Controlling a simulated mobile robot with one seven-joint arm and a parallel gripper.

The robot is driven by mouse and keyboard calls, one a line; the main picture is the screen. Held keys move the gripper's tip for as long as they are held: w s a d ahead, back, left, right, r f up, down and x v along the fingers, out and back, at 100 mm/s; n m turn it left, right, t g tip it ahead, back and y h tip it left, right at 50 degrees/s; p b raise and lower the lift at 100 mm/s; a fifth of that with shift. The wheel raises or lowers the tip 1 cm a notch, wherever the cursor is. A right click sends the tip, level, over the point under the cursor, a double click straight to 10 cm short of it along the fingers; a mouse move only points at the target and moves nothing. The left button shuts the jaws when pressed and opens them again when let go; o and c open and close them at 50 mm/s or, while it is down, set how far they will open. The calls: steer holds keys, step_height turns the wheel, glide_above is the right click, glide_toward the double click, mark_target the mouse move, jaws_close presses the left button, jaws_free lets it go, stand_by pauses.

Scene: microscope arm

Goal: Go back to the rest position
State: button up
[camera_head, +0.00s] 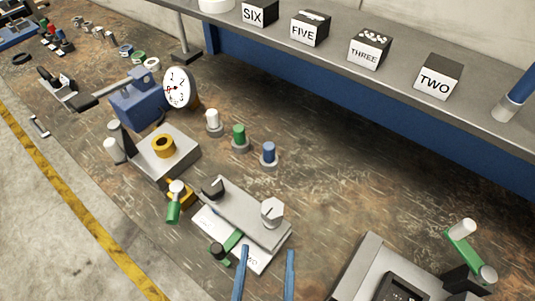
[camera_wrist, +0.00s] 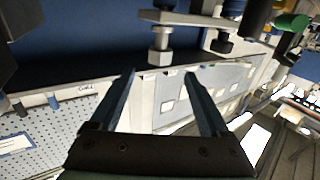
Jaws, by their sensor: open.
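My gripper (camera_head: 267,250) shows at the bottom of the head view as two blue-grey fingers, spread apart with nothing between them. They are close in front of a grey metal fixture (camera_head: 235,214) with a pale hex knob (camera_head: 272,211) and a green lever. I cannot tell the exact gap to it. In the wrist view my gripper (camera_wrist: 160,74) has both fingers apart and empty. A metal hex-headed bolt (camera_wrist: 160,48) shows just beyond the tips and looks apart from them. No marked rest position shows.
A workbench (camera_head: 330,190) holds a gauge (camera_head: 178,87) on a blue block, a yellow ring (camera_head: 163,145) on a plate, and white, green and blue pegs. A grey device (camera_head: 390,280) stands at the lower right. A shelf (camera_head: 405,79) with numbered boxes runs along the back.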

steer(key=w+d+r+t, duration=0.2)
steer(key=w+r, duration=0.5)
steer(key=r, duration=0.5)
steer(key=w+d+r+t, duration=0.2)
steer(key=w+r, duration=0.5)
steer(key=r, duration=0.5)
steer(key=s+a+r+t, duration=0.1)
steer(key=s+r+t, duration=0.1)
steer(key=r, duration=1.2)
steer(key=s+a+r+n+t+y, duration=0.1)
steer(key=s+a+r+t, duration=0.1)
steer(key=r, duration=1.2)
steer(key=shift+s+a+r+t+y, duration=0.3)
steer(key=shift+s+r+t, duration=0.05)
steer(key=shift+s+t, duration=0.4)
